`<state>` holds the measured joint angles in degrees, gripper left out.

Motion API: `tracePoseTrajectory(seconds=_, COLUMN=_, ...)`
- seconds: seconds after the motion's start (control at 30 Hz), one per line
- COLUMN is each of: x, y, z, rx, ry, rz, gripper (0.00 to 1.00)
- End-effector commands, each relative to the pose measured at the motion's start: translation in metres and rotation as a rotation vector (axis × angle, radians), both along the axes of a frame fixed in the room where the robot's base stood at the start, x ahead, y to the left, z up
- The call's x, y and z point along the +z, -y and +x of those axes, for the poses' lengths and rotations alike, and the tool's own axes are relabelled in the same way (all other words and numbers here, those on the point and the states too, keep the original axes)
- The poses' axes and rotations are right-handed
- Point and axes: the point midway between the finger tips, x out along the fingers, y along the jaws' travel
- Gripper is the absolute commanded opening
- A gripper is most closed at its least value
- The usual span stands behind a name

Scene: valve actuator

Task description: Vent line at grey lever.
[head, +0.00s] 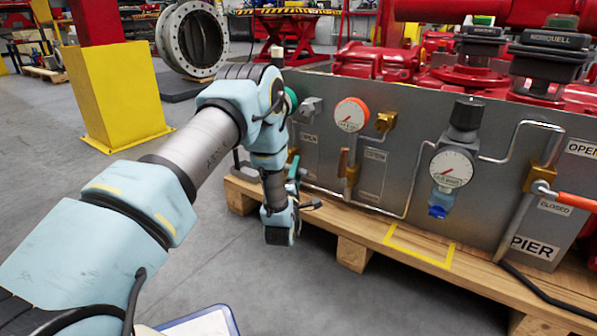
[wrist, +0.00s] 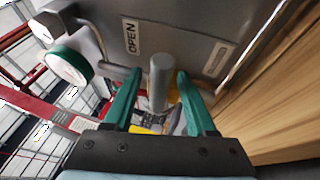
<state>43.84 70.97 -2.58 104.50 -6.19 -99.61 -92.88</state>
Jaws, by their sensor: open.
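In the wrist view, a grey lever (wrist: 158,88) with a rounded end stands out from the metal panel. My gripper (wrist: 159,74) has its two green fingers apart, one on each side of the lever. The right finger looks close to the lever and a small gap shows at the left; I cannot tell whether either touches. An OPEN label (wrist: 131,37) is on the panel beyond the lever. In the head view my gripper (head: 294,172) is low at the panel's left end, partly behind my arm, which hides the lever there.
A green-rimmed gauge (wrist: 70,66) is left of my gripper. The panel (head: 400,190) also carries an orange-rimmed gauge (head: 351,114), a black-knobbed regulator (head: 465,125), bent pipes and an orange lever (head: 578,201). It stands on a wooden pallet (head: 370,232). Floor in front is clear.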

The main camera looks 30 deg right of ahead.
Motion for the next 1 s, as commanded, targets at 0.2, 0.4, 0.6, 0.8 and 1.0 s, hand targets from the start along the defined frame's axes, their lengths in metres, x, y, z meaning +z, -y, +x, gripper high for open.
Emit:
tracePoseTrajectory(seconds=0.2, x=0.005, y=0.013, z=0.018, rx=0.0, ry=0.002, rz=0.0, gripper=0.57)
tracePoseTrajectory(seconds=0.4, x=0.007, y=0.016, z=0.021, rx=0.001, ry=0.0, rz=0.001, gripper=0.57)
tracePoseTrajectory(seconds=0.6, x=0.007, y=0.016, z=0.021, rx=0.001, ry=0.0, rz=0.001, gripper=0.51)
tracePoseTrajectory(seconds=0.8, x=0.006, y=0.015, z=0.021, rx=0.001, ry=0.0, rz=0.001, gripper=0.28)
tracePoseTrajectory(seconds=1.0, x=0.006, y=0.015, z=0.021, rx=0.001, ry=0.0, rz=0.001, gripper=0.06)
